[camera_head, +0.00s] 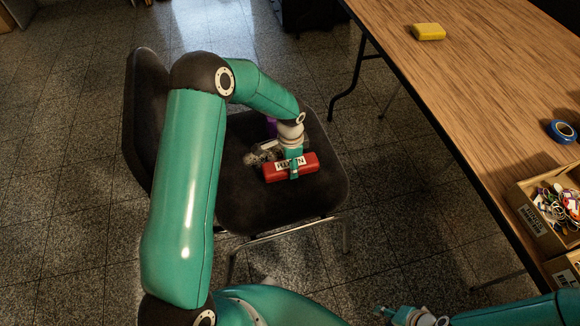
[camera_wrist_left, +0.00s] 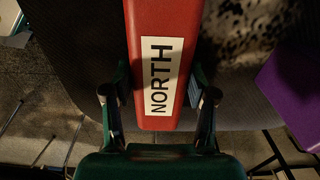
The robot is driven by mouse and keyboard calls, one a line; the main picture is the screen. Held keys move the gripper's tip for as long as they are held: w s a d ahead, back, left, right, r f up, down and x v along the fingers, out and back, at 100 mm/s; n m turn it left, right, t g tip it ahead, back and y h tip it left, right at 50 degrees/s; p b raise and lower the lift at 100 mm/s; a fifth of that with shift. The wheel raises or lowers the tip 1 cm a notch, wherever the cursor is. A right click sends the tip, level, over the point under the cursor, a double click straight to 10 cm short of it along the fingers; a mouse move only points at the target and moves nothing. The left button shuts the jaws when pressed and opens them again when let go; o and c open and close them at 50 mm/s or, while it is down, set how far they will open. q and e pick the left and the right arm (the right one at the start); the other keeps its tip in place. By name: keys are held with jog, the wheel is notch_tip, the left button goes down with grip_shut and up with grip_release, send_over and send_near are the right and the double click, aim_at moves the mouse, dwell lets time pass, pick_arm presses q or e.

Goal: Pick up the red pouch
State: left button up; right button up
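The red pouch (camera_head: 307,165) with a white label reading NORTH lies on the dark chair seat. In the left wrist view the red pouch (camera_wrist_left: 165,20) runs up the middle of the picture. My left gripper (camera_head: 294,175) reaches down over it from above. Its fingers (camera_wrist_left: 163,95) stand on either side of the pouch, apart, with a narrow gap showing at the right finger. Whether the left finger touches is unclear. My right gripper (camera_head: 386,311) is low at the bottom edge of the head view, away from the chair; its fingers are too small to read.
A black-and-white patterned item (camera_head: 260,156) and a purple item (camera_head: 271,126) lie behind the pouch on the chair (camera_head: 240,205). The chair's backrest rises at left. A wooden table (camera_head: 480,80) at right holds a yellow item (camera_head: 428,32), blue tape (camera_head: 562,131) and a box of keys (camera_head: 530,212).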

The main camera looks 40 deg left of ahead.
pick_arm(q)
jog(key=c, duration=0.6)
jog(key=shift+r, duration=0.1)
jog(key=shift+c, duration=0.2)
